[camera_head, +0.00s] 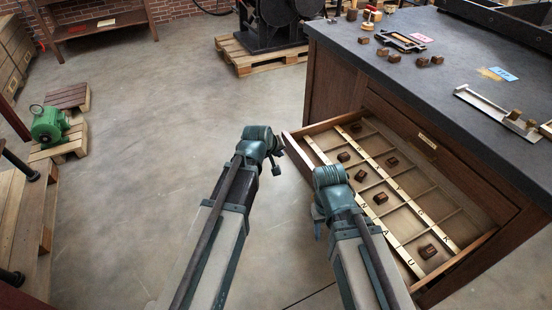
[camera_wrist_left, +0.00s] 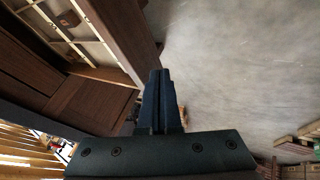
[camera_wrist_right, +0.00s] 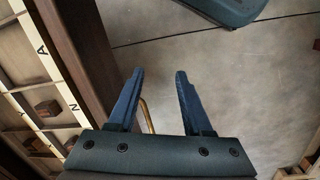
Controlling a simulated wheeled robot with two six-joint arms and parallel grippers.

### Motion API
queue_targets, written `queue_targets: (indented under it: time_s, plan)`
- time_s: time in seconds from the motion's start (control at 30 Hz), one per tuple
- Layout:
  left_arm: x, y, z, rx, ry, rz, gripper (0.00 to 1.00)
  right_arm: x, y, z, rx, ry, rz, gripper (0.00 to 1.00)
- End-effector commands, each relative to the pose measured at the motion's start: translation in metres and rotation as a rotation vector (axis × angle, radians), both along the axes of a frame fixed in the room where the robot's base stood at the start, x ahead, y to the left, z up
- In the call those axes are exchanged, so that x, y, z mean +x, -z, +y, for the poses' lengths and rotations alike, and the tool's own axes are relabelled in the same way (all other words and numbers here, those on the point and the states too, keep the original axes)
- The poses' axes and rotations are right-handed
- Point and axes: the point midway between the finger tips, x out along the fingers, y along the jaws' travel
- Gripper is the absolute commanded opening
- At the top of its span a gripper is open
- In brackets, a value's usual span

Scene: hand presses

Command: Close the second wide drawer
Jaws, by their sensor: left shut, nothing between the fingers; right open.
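The open wide drawer (camera_head: 312,165) sticks out of the wooden cabinet (camera_head: 335,85), below a closed drawer front with a label plate (camera_head: 427,140). It has lettered compartments holding several small brown blocks. My left gripper (camera_head: 277,168) is outside the drawer's front near its far corner; in the left wrist view its fingers (camera_wrist_left: 160,75) are shut and empty, beside the drawer front (camera_wrist_left: 125,35). My right gripper (camera_head: 318,226) is nearer, also outside the front; in the right wrist view its fingers (camera_wrist_right: 158,75) are open beside the drawer front (camera_wrist_right: 75,45). A curved brass piece (camera_wrist_right: 147,115) shows between the fingers, partly hidden.
The cabinet's dark top (camera_head: 400,75) carries small blocks, metal trays and coloured cards. A green motor (camera_head: 48,125) on a pallet stands at the left, and a black press (camera_head: 272,25) on a pallet at the back. The concrete floor (camera_head: 160,130) left of the drawer is clear.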

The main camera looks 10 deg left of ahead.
Motion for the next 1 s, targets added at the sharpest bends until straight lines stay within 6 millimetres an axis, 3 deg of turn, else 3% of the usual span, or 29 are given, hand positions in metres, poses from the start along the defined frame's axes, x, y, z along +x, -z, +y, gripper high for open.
queue_targets:
  time_s: [0.03, 0.13, 0.47, 1.0]
  plan:
    - [0.008, 0.014, -0.002, 0.000, 0.000, 0.000, 0.00, 0.000, 0.014, 0.000, 0.000, 0.000, 0.000, 0.50]
    - [0.017, 0.026, -0.004, 0.000, 0.000, 0.000, 0.00, 0.000, 0.026, 0.000, 0.000, 0.000, 0.000, 0.50]
    - [0.036, 0.019, -0.033, 0.001, 0.001, 0.000, 0.00, 0.000, 0.019, 0.000, 0.000, 0.000, 0.000, 0.50]
    - [0.040, 0.019, -0.037, 0.000, 0.000, 0.000, 0.00, 0.000, 0.019, 0.000, 0.000, 0.000, 0.000, 0.50]
